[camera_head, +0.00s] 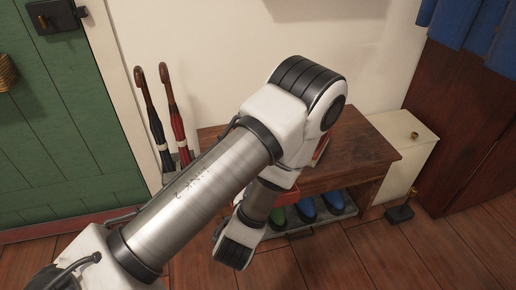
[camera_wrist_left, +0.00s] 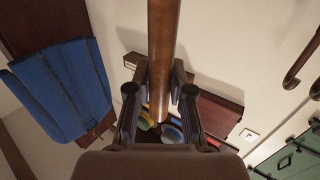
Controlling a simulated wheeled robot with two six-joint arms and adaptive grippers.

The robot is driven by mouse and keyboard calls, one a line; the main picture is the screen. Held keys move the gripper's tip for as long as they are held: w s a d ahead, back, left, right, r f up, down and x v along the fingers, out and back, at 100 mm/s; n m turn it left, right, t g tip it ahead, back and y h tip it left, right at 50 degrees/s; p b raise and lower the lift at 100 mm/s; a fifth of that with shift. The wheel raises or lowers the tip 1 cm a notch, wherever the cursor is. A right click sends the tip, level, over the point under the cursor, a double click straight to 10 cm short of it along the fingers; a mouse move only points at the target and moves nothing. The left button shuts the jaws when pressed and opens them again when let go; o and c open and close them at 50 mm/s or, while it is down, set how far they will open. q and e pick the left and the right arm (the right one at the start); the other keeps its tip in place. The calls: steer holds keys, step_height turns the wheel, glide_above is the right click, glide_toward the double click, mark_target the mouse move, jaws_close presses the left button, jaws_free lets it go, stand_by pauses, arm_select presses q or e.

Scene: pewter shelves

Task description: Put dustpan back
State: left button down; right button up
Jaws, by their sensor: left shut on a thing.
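In the left wrist view my left gripper (camera_wrist_left: 159,95) is shut on a thick brown wooden handle (camera_wrist_left: 163,45), which runs up out of the top of the picture. No dustpan pan shows in either view, so I cannot tell from the pictures whether this handle belongs to the dustpan. In the head view my left arm crosses the middle, and the gripper and the handle are not visible there. My right gripper is not in view.
A wooden bench (camera_head: 362,148) stands against the wall, with blue shoes (camera_head: 333,199) on a low rack beneath. Two umbrellas (camera_head: 153,125) stand left of it by the green door (camera_head: 62,130). Blue cloth (camera_head: 462,28) hangs at upper right. The front right floor is clear.

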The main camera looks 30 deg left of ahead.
arm_select(q)
steer(key=w+a+f+b, duration=0.4)
steer(key=w+a+b, duration=0.2)
steer(key=w+a, duration=0.4)
steer(key=shift+w+a+f, duration=0.35)
steer(key=shift+w+f, duration=0.05)
steer(key=shift+w, duration=0.45)
steer(key=c, duration=1)
jaws_free()
steer(key=shift+f, duration=0.1)
steer(key=shift+c, duration=0.2)
